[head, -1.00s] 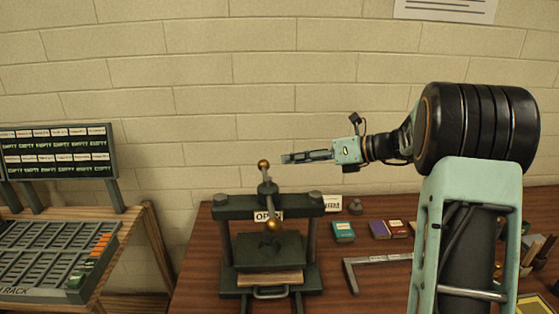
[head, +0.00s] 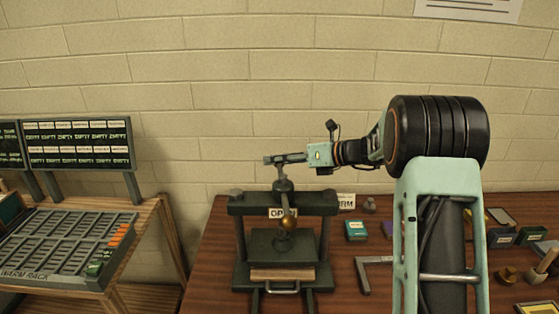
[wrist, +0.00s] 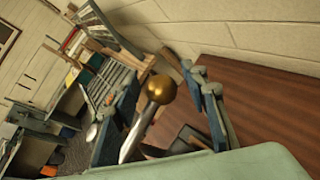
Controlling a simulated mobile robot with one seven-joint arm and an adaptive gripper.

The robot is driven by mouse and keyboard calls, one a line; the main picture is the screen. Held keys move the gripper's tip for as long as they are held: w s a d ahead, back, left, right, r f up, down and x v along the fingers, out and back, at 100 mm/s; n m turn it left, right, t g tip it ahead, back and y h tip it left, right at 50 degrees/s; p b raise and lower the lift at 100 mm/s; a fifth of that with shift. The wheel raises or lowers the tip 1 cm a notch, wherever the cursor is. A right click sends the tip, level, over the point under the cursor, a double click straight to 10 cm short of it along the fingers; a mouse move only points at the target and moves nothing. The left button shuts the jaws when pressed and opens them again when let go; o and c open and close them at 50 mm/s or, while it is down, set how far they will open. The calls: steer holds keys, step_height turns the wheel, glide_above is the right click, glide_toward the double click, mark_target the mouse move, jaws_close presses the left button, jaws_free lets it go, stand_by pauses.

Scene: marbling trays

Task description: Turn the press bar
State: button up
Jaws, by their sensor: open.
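The dark green press (head: 284,205) stands on the wooden table, with a label on its crossbeam that appears to read OPEN. Its press bar (head: 282,184) slants across the top. The near brass ball (head: 288,223) hangs in front of the beam. The far end of the bar is hidden behind my gripper (head: 272,159) in the head view. In the wrist view my gripper (wrist: 162,100) is open, with a finger on either side of the far brass ball (wrist: 159,88) and its steel rod. I cannot tell whether either finger touches it.
A slotted rack (head: 60,245) and a display board (head: 78,146) stand on the left. Small coloured boxes, one of them teal (head: 356,230), and a metal square (head: 363,275) lie right of the press. A pale brick wall (head: 230,90) rises behind.

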steer(key=shift+c, duration=0.2)
jaws_close()
steer(key=shift+r+g+p, duration=0.1)
steer(key=shift+g+p, duration=0.2)
steer(key=shift+p, duration=0.15)
